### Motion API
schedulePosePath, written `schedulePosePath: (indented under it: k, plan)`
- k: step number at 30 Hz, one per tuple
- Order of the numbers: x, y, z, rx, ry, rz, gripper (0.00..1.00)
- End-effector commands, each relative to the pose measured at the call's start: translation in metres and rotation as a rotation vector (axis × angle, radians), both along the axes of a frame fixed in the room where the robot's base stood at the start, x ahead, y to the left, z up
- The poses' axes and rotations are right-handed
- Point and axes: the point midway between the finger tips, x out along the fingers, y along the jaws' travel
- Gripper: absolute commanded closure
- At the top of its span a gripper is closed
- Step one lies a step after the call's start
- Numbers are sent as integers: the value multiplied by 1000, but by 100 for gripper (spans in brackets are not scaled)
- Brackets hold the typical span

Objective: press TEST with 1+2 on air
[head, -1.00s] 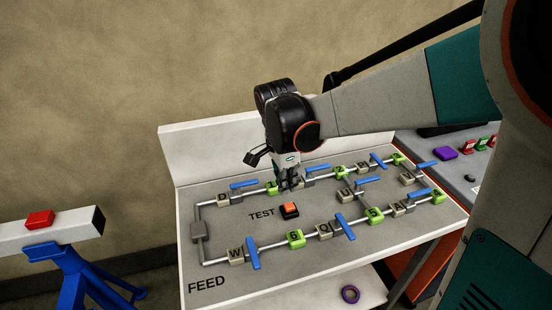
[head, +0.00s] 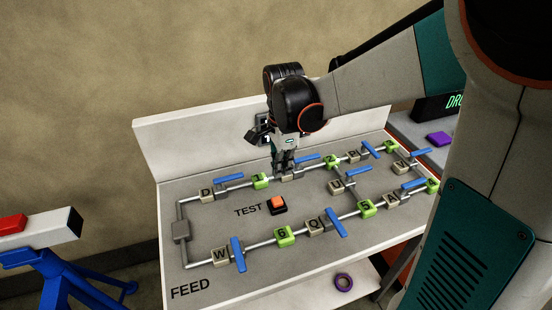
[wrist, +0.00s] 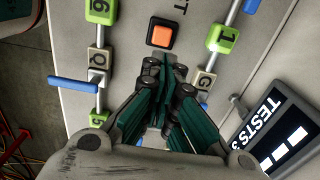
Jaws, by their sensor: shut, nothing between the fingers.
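The TEST button (head: 278,204) is an orange square on a black base, on the grey sloping panel (head: 310,255). It also shows in the wrist view (wrist: 160,36), just beyond my fingertips. My gripper (head: 284,172) is shut and empty, pointing down by the upper pipe, behind the button and apart from it. Green block 1 (wrist: 225,38) is right of the button in the wrist view; green block 6 (wrist: 100,10) is to its left. Blue handles sit along the pipes: the one by D (head: 228,177) lies along its pipe; the one by W (head: 238,254) lies across.
A dark display (wrist: 285,132) reading "TESTS" with white bars shows in the wrist view. A purple block (head: 438,139) is on the side bench. A blue trestle (head: 75,280) stands at left.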

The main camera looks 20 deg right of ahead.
Motion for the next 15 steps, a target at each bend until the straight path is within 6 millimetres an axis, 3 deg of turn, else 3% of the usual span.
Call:
schedulePosePath:
  k: [1, 6, 15]
  plan:
    - [0, 0, -14, 0, 0, 0, 100]
    - [0, 0, -48, 0, 0, 0, 100]
    - [0, 0, -92, 0, 0, 0, 100]
